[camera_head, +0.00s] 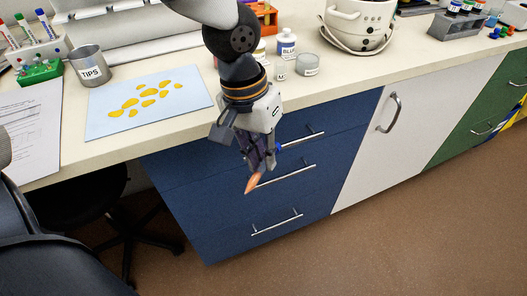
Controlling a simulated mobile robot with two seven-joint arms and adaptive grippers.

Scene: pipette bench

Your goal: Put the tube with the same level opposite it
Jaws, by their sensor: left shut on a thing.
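My left gripper (259,160) hangs in front of the blue drawers, beyond the bench's front edge. It is shut on a tube (252,184) with an orange conical end pointing down and left. A cream round device (342,16), perhaps a centrifuge, stands at the back of the bench, cut off by the top edge. Its inside is not clearly visible. A grey rack (455,27) with capped tubes stands at the upper right. My right gripper is not in view.
Drawer handles (277,226) protrude below.

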